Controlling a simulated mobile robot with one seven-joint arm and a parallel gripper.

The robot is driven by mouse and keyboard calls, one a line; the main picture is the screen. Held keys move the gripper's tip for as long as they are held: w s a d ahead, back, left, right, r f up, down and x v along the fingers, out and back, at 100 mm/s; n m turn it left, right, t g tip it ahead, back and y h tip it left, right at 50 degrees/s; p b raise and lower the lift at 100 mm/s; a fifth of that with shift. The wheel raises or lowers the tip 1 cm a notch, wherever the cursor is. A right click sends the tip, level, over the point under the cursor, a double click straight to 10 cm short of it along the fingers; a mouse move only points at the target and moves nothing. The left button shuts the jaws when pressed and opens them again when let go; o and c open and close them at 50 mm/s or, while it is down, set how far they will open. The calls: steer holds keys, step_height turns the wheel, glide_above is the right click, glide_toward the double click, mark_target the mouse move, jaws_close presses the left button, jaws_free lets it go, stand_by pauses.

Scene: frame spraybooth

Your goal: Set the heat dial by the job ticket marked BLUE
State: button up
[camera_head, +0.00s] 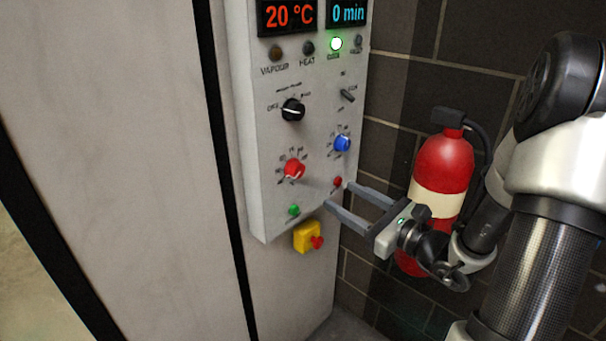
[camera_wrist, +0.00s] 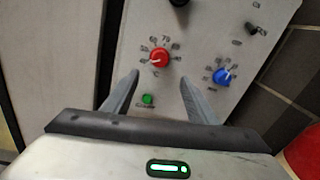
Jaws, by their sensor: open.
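The red dial (camera_head: 293,168) sits low on the grey control panel (camera_head: 275,215); it also shows in the wrist view (camera_wrist: 159,58), with a scale around it and what looks like a °C mark below. Its white pointer mark seems to face the lower left there. The red display (camera_head: 289,15) reads 20 °C. My gripper (camera_head: 340,194) is open and empty, in front of the lower panel, below and right of the red dial. In the wrist view its fingers (camera_wrist: 159,80) point up at the panel, either side of the space below the dial. No job ticket shows in either view.
A blue dial (camera_head: 342,144), black selector knob (camera_head: 292,109), small switch (camera_head: 347,95), green button (camera_head: 294,210) and red button (camera_head: 337,181) are close by. The time display (camera_head: 347,12) reads 0 min. A yellow-and-red stop button (camera_head: 307,237) is below; a fire extinguisher (camera_head: 443,165) stands right.

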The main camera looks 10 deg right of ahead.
mark_target(300, 172)
steer(key=x, duration=1.4)
steer(key=shift+w+a, duration=0.1)
steer(key=shift+w, duration=0.15)
steer(key=shift+p, duration=0.3)
steer(key=c, duration=1)
